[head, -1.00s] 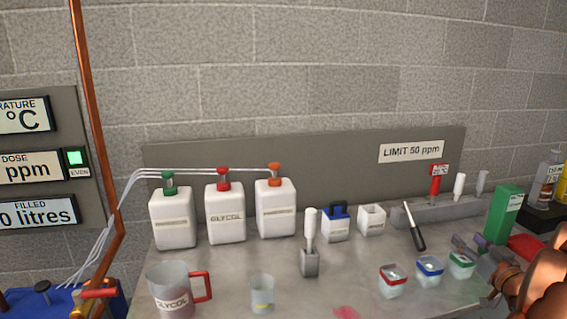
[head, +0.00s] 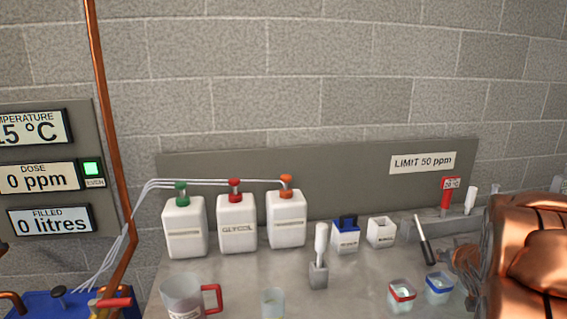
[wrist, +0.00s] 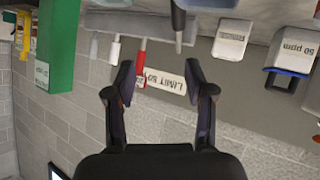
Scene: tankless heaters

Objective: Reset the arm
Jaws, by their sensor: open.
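My gripper (wrist: 159,92) is open and empty in the wrist view, which shows the bench scene upside down. Its two dark fingers stand apart, with the grey panel bearing the "LIMIT 50 ppm" label (wrist: 167,80) behind the gap. In the head view my copper-coloured arm fills the right edge, and the fingers cannot be made out there.
On the bench (head: 235,275) stand three white jugs, including the glycol jug (head: 237,224), a red-handled pitcher (head: 186,297), a beaker (head: 273,303) and small red- and blue-rimmed cups (head: 402,296). A green box (wrist: 58,45) shows in the wrist view. A copper pipe (head: 104,120) rises at left.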

